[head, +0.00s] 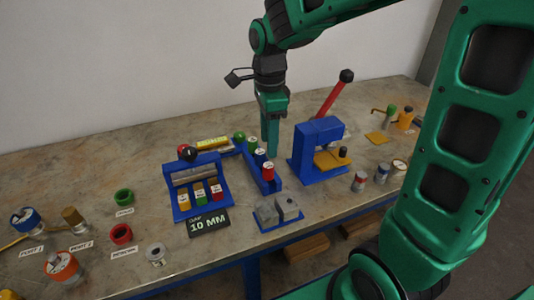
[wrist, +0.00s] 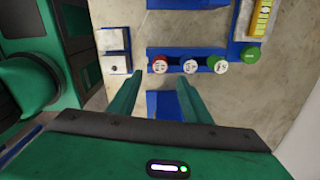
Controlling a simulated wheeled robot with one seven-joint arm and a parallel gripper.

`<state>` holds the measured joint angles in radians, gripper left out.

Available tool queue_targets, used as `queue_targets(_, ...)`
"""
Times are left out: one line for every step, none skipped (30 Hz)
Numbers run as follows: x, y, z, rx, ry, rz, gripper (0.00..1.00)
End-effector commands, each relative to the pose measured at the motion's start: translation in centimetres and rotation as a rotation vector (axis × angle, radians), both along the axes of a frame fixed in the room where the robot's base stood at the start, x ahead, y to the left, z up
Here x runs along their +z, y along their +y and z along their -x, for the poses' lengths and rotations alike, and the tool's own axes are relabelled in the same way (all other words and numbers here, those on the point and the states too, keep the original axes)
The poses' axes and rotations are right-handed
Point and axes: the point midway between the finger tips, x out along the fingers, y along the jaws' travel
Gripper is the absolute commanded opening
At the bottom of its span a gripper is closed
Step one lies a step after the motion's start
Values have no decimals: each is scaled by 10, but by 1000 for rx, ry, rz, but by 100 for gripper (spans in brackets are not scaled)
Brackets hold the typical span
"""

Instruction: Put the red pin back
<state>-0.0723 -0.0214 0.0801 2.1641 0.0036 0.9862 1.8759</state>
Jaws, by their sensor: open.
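A red pin (head: 268,172) with a pale top stands at the near end of a blue rack (head: 276,186). A blue pin (head: 260,158) and a green pin (head: 252,145) stand behind it in a row. My gripper (head: 272,152) points down beside the rack, open and empty. In the wrist view the red pin (wrist: 159,66) shows just beyond the gap between the fingertips (wrist: 160,77); the fingers do not grip it. I cannot tell how deep the pin sits. The pin's lower part is hidden in both views.
A blue press (head: 318,145) with a red lever stands right of the rack. A blue fixture (head: 181,208) with coloured blocks and a "10 MM" sign (head: 208,224) lie left. Grey blocks (head: 278,210) sit in front. Bare tabletop shows at the left back.

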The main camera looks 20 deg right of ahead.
Motion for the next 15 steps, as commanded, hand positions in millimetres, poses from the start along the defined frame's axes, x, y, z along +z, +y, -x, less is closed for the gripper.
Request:
queue_targets(7,0,-1,0,-2,-1,44)
queue_targets(11,0,-1,0,-2,-1,44)
queue_targets(15,0,-1,-1,-1,0,44)
queue_targets(18,0,-1,-1,-2,-1,44)
queue_targets(20,0,-1,-1,-1,0,44)
queue_targets(22,0,0,-1,0,0,44)
queue_targets(23,0,0,-1,0,0,44)
queue_targets(24,0,0,-1,1,0,44)
queue_targets(25,0,0,-1,1,0,44)
queue_targets(25,0,0,-1,1,0,44)
queue_targets(26,0,0,-1,1,0,44)
queue_targets(26,0,0,0,1,0,44)
queue_targets(26,-1,1,2,1,1,44)
queue_targets(26,-3,2,6,0,1,44)
queue_targets(26,-6,3,17,0,2,44)
